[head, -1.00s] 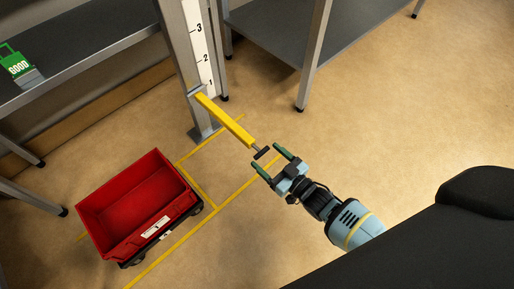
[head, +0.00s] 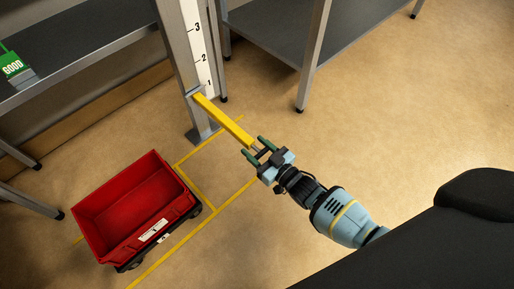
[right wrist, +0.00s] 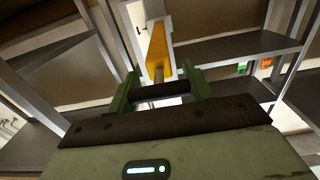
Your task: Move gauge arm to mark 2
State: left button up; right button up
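The gauge arm (head: 222,119) is a yellow bar sloping out from a grey metal post, with a dark crosswise handle (right wrist: 163,90) at its free end. The post carries a white scale (head: 198,50) marked 1, 2 and 3. The bar's post end sits by mark 1, below mark 2 (head: 204,58). My right gripper (head: 254,145) has its green fingers on both sides of the handle. In the right wrist view the handle spans the fingers (right wrist: 162,88), which appear shut on it. My left gripper is not in view.
A red cart (head: 135,207) stands on the floor at the lower left, near yellow floor lines (head: 205,190). A dark table (head: 80,45) with a green GOOD tag (head: 13,67) is at the left. Another table (head: 280,30) stands behind. The floor at right is open.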

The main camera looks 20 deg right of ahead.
jog(key=c, duration=0.6)
jog(key=shift+r+p, duration=0.75)
jog(key=shift+p, duration=0.25)
notch_tip(320, 180, up, 10)
jog(key=p, duration=0.7)
jog(key=shift+f+p, duration=0.1)
jog(key=shift+p, duration=0.3)
jog(key=o, duration=1.4)
